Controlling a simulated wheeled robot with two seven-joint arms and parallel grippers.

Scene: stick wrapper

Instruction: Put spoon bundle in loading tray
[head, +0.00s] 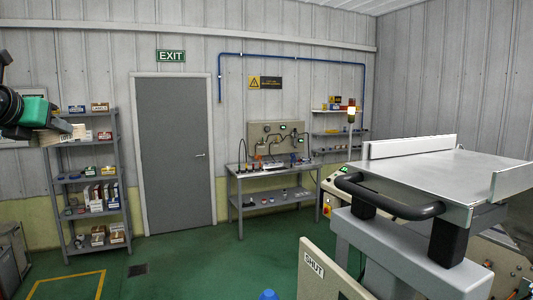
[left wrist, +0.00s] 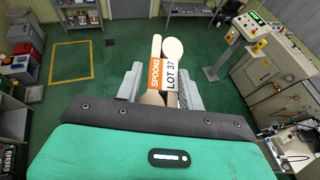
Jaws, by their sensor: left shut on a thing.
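The spoon bundle (left wrist: 166,72) is a few pale wooden spoons with an orange and white band reading SPOONS and LOT 37. My left gripper (left wrist: 162,88) is shut on it, with a grey finger on each side. In the head view my left gripper (head: 66,132) is at the far left edge, high up, with part of the bundle (head: 52,138) showing below it. A flat metal tray (head: 450,172) with low upright side walls is at the right of the head view, far from the bundle. It looks like the loading tray, and its visible top is bare. My right gripper is not in view.
A black handle bar (head: 385,200) runs along the tray's near left edge. A panel marked SHUT (head: 320,275) stands below it. A grey shelf (head: 88,180) with boxes is at the left and a workbench (head: 270,175) at the back. The green floor between is mostly clear.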

